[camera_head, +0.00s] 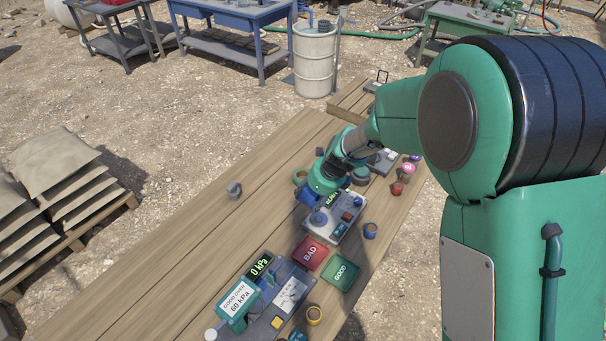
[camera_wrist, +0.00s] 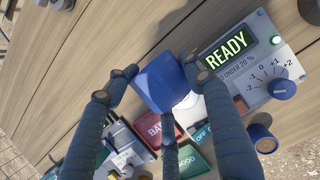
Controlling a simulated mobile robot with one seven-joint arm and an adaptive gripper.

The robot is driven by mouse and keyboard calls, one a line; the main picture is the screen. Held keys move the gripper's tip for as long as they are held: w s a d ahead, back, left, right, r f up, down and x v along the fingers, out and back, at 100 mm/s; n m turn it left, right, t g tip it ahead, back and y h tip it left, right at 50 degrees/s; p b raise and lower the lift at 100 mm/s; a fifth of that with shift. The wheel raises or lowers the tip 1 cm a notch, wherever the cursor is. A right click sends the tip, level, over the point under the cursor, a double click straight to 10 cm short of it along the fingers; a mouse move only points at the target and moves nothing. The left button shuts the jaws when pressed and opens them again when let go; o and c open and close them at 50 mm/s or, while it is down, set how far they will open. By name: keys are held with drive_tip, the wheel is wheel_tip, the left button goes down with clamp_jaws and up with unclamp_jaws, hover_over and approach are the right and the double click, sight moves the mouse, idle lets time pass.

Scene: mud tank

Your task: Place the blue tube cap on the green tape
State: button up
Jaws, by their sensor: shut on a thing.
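The blue tube cap (camera_wrist: 160,82) is held between the dark fingers of my gripper (camera_wrist: 161,88) in the wrist view, above the wooden table. My gripper (camera_head: 309,197) also shows in the head view, left of the grey device with the READY display, with blue at its tip. The fingertips are small there and partly hidden by my arm. The wrist view does not clearly show the green tape.
The device (camera_head: 338,217) stands close to my gripper. Red BAD (camera_head: 309,253) and green GOOD (camera_head: 341,272) trays lie nearer. A blue roll (camera_head: 370,230), a yellow roll (camera_head: 314,315) and a red cap (camera_head: 397,188) are around. A grey piece (camera_head: 234,189) lies left; table there is mostly clear.

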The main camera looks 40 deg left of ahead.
drive_tip(key=shift+w+r+p, duration=0.1)
drive_tip(key=shift+r+p, duration=0.2)
drive_tip(key=shift+p, duration=0.25)
drive_tip(key=p, duration=0.3)
drive_tip(key=shift+w+d+p, duration=0.25)
drive_tip(key=shift+w+p, duration=0.05)
drive_tip(key=shift+p, duration=0.05)
drive_tip(key=shift+w+p, duration=0.1)
drive_tip(key=shift+p, duration=0.45)
drive_tip(key=shift+w+d+h+p, duration=0.15)
drive_tip(key=shift+d+h+p, duration=0.15)
drive_tip(key=shift+p, duration=0.95)
drive_tip(key=p, duration=0.3)
drive_tip(key=shift+w+d+f+p, duration=0.1)
drive_tip(key=shift+w+d+p, duration=0.05)
drive_tip(key=shift+d+p, duration=0.25)
drive_tip(key=shift+f+p, duration=0.2)
drive_tip(key=shift+p, duration=0.25)
drive_tip(key=shift+w, duration=0.15)
drive_tip(key=p, duration=0.1)
approach(302, 177)
drive_tip(key=shift+w+a+f, duration=0.15)
drive_tip(key=shift+w+f, duration=0.1)
drive_tip(key=shift+f, duration=0.35)
drive_tip(key=shift+w+a+f, duration=0.2)
drive_tip(key=shift+w+f, duration=0.05)
drive_tip(key=shift+f, duration=0.35)
